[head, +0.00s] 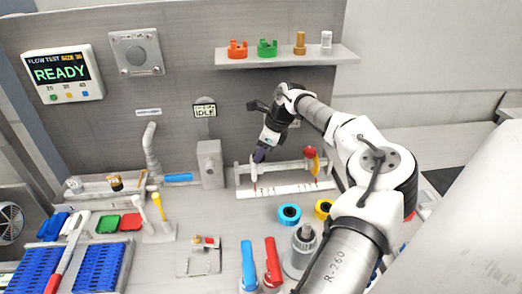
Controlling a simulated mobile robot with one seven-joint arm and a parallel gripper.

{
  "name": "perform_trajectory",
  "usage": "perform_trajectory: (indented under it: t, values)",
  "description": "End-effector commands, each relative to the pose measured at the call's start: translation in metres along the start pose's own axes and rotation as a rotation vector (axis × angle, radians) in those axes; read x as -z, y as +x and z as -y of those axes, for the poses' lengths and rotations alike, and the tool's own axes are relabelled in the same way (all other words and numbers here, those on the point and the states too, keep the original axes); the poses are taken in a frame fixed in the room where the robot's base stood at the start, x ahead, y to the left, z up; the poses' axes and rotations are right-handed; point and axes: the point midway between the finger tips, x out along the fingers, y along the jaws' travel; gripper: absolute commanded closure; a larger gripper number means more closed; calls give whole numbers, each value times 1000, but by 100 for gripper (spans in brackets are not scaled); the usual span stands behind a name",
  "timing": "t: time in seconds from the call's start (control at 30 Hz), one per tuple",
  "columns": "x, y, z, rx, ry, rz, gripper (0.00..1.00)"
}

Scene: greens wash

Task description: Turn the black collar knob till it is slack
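My gripper (259,157) points down at the left part of a grey rail fixture (284,168) at the back of the counter. Its dark fingertips are at or just above a small white upright piece (254,174) on the rail. I cannot make out the black collar knob apart from the dark fingers; it may be hidden by them. Whether the fingers touch or grip anything is too small to tell. A red knob (310,152) with a yellow disc (316,164) sits near the rail's right end.
A white scale strip (285,190) lies in front of the rail. Blue (289,214) and yellow (323,208) rings lie in front. A shelf (285,58) hangs above. My arm covers the right side.

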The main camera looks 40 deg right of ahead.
Motion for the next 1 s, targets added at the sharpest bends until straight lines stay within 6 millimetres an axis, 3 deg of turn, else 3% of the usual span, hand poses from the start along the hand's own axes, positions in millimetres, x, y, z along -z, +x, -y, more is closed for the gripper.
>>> perform_trajectory:
  t: [0.03, 0.2, 0.57, 1.0]
  values:
    - [0, 0, 0, 0, 0, 0, 67]
    - [0, 0, 0, 0, 0, 0, 86]
    - [1, 1, -1, 30, 69, 0, 86]
    - [1, 3, -3, 158, 370, -1, 86]
